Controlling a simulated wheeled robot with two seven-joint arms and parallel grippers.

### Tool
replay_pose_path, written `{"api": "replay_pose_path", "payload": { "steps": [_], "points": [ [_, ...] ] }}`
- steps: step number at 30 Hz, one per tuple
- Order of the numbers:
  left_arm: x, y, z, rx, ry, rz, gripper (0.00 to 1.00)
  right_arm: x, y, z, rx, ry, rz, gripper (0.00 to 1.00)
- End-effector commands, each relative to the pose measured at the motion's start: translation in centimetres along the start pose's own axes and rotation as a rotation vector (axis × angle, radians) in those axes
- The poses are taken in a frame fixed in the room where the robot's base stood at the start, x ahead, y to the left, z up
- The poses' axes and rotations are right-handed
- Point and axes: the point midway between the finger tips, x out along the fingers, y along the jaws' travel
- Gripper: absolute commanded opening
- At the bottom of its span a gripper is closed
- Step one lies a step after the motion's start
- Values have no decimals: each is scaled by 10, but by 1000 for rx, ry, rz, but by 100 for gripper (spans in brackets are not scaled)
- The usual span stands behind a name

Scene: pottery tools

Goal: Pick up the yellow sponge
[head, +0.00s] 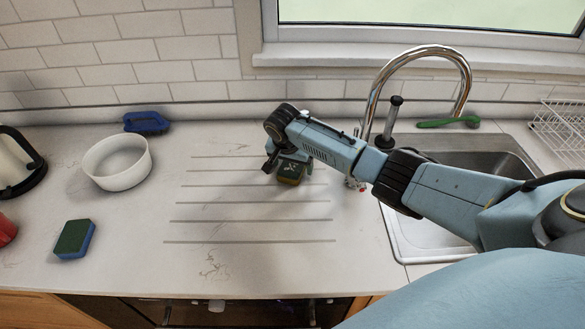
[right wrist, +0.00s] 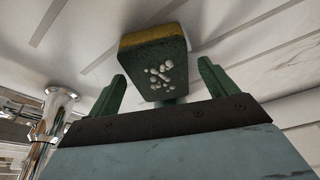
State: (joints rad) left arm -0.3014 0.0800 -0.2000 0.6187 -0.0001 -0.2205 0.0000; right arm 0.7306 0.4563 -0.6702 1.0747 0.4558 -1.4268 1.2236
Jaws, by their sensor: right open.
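The yellow sponge (head: 291,174) lies on the counter left of the sink, with a dark green top and a yellow lower layer. In the right wrist view the sponge (right wrist: 155,62) shows its green face with white spots and a yellow edge. My right gripper (head: 279,161) is above and beside it, partly hiding it in the head view. In the right wrist view its two green fingers are apart, with the sponge between and just beyond the tips. Gaps show on both sides of the sponge. My left gripper is not in view.
A blue and green sponge (head: 74,239) lies at the front left. The sink (head: 490,160) with a chrome faucet (head: 420,52) is on the right. The grooved counter in front is clear.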

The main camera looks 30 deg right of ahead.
Motion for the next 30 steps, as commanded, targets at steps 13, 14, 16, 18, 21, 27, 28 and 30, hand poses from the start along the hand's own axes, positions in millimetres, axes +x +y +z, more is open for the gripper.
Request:
{"api": "replay_pose_path", "payload": {
  "steps": [13,14,16,18,21,27,28,30],
  "points": [
    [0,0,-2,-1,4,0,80,0,0,0,0,1,1,54],
    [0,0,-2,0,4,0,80,0,0,0,0,0,1,52],
    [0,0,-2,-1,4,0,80,0,0,0,0,1,1,52],
    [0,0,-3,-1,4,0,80,0,0,0,0,1,1,52],
    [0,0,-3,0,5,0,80,0,0,0,0,1,1,52],
    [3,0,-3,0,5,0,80,-2,0,-2,0,3,-1,52],
    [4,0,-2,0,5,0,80,-2,0,-2,0,4,0,52],
    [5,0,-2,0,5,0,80,-7,0,-3,0,2,0,52]
  ]
}}
